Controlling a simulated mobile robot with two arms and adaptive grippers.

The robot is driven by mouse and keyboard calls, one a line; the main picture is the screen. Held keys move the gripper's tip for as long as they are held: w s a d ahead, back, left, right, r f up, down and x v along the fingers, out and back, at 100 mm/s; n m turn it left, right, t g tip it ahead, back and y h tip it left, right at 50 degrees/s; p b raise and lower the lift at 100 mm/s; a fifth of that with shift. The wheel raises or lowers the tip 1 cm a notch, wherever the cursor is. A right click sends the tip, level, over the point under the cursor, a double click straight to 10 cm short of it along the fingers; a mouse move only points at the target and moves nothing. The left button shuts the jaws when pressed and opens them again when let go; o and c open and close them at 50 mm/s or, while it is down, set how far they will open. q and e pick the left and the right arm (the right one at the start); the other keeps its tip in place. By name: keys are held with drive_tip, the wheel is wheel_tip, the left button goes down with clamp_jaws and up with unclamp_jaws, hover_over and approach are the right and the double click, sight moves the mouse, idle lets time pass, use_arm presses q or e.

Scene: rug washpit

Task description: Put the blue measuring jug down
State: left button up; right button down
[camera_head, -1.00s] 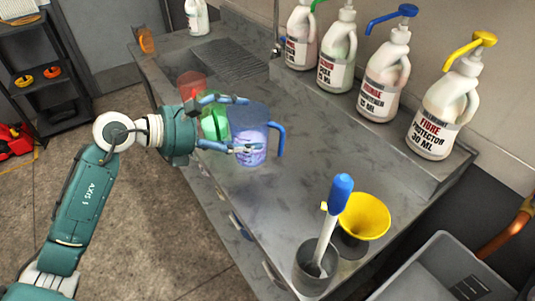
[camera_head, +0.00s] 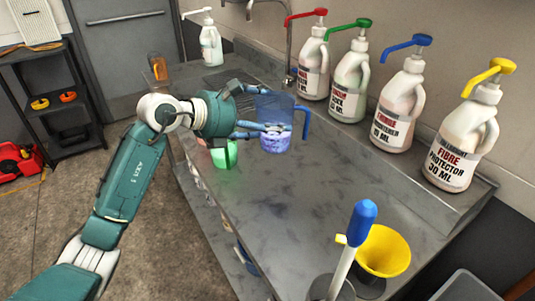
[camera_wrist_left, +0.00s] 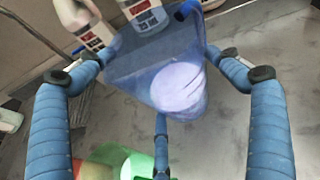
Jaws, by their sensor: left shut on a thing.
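The blue measuring jug (camera_head: 272,108) is translucent, with a darker blue handle (camera_head: 305,122) on its right and pale lilac contents low inside. My left gripper (camera_head: 258,110) is shut on it from the left, fingers on either side. The jug is upright over the grey metal counter (camera_head: 290,200) and appears raised; a gap under its base is hard to judge. In the left wrist view the jug (camera_wrist_left: 150,60) lies between my blue fingers (camera_wrist_left: 160,125). My right gripper is not in view.
A green jug (camera_head: 223,154) stands close at the lower left, partly hidden. Pump bottles (camera_head: 398,105) line the back ledge. A yellow funnel (camera_head: 384,252) and a blue-topped tool (camera_head: 362,222) are at the front right. The counter between is clear.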

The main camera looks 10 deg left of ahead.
use_arm(q)
wheel_tip(320, 180, down, 11)
drive_tip(key=shift+r+p, duration=0.1)
drive_tip(key=shift+p, duration=0.35)
drive_tip(key=o, duration=1.1)
drive_tip(key=shift+o, duration=0.5)
drive_tip(key=b+v, duration=0.3)
drive_tip(key=v, duration=0.9)
